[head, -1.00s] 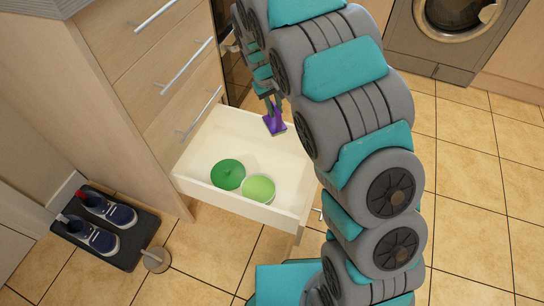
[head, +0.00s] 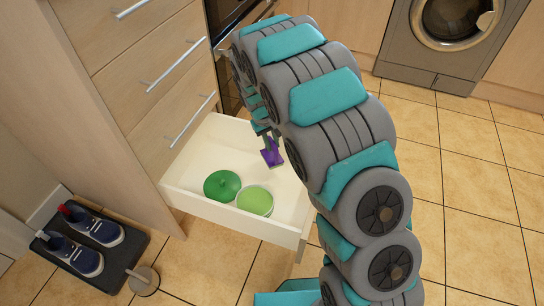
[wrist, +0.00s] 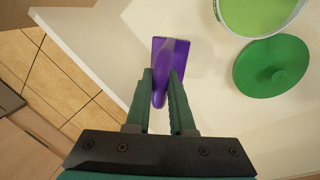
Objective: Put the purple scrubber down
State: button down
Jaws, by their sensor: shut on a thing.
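The purple scrubber (head: 272,157) is held in my gripper (head: 267,141) over the open white drawer (head: 190,205). In the wrist view, the scrubber (wrist: 170,60) sits between the two fingers of my gripper (wrist: 163,85), which are shut on its handle. Its flat purple head points away from my wrist. The white drawer floor (wrist: 215,90) lies behind it. I cannot tell whether the scrubber touches the drawer floor.
In the drawer are a green lid (head: 222,186) with a knob and a white-rimmed bowl (head: 255,201), light green inside. Drawers with bar handles (head: 180,62) rise at left. Shoes (head: 92,228) rest on a dark mat (head: 125,255). Tiled floor (head: 470,200) is open at right.

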aim_at(272, 156)
jog(key=shift+f, duration=2.55)
jog(key=shift+f, duration=0.1)
jog(key=c, duration=0.8)
grip_release()
